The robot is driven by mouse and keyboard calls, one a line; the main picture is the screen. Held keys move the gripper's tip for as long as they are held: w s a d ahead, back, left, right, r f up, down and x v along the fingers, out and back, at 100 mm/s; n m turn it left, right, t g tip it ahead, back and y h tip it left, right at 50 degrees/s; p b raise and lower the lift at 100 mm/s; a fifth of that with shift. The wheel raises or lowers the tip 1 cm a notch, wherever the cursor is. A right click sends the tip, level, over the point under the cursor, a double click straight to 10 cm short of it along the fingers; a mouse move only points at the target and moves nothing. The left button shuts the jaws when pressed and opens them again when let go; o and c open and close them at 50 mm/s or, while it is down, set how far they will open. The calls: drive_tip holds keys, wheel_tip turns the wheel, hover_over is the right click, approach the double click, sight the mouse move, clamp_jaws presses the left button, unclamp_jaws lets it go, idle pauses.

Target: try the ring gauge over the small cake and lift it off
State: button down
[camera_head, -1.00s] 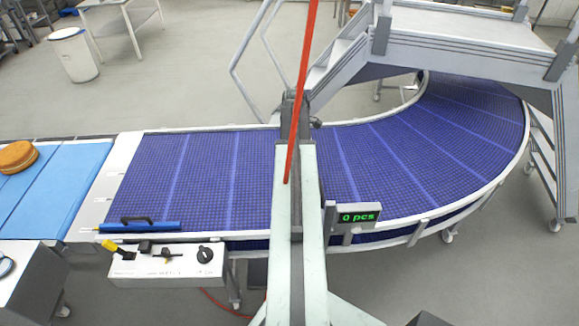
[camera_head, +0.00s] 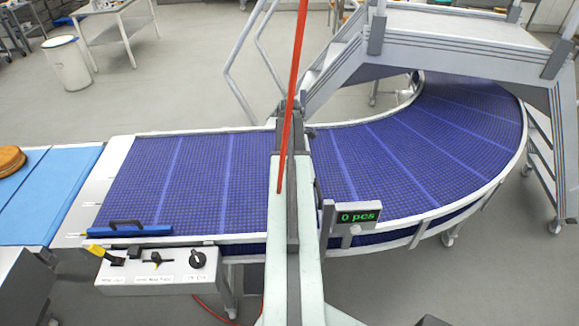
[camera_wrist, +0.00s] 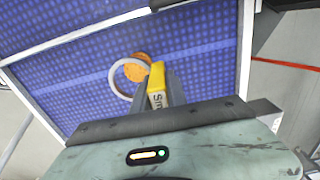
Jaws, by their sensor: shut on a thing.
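In the wrist view my gripper (camera_wrist: 160,92) is shut on the yellow handle of the ring gauge (camera_wrist: 157,78). The handle's lettering starts with "Sm"; the rest is hidden. The pale ring sticks out to the left of the jaws. A small orange-brown cake (camera_wrist: 137,66) lies on the blue belt, partly seen through and beside the ring. The ring looks off-centre to the cake in this view, and I cannot tell its height above the cake. The head view shows neither the gripper, the gauge nor the small cake; my arm covers part of the belt there.
The blue belt (camera_head: 190,185) curves away to the right under a grey step bridge (camera_head: 450,40). A blue bar with a black handle (camera_head: 130,229) lies at its near left edge. A control box (camera_head: 155,270) and a "0 pcs" display (camera_head: 358,216) stand along the front. A brown round (camera_head: 10,160) lies at far left.

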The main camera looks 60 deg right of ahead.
drive_tip(key=shift+s+f+b, duration=0.1)
drive_tip(key=shift+f+b, duration=0.85)
drive_tip(key=shift+f, duration=0.3)
drive_tip(key=shift+f+b, duration=2.5)
idle(0.5)
drive_tip(key=c, duration=0.8)
unclamp_jaws()
drive_tip(key=shift+o, duration=0.2)
wheel_tip(320, 180, up, 7)
drive_tip(key=p, duration=0.7)
drive_tip(key=shift+r, duration=0.1)
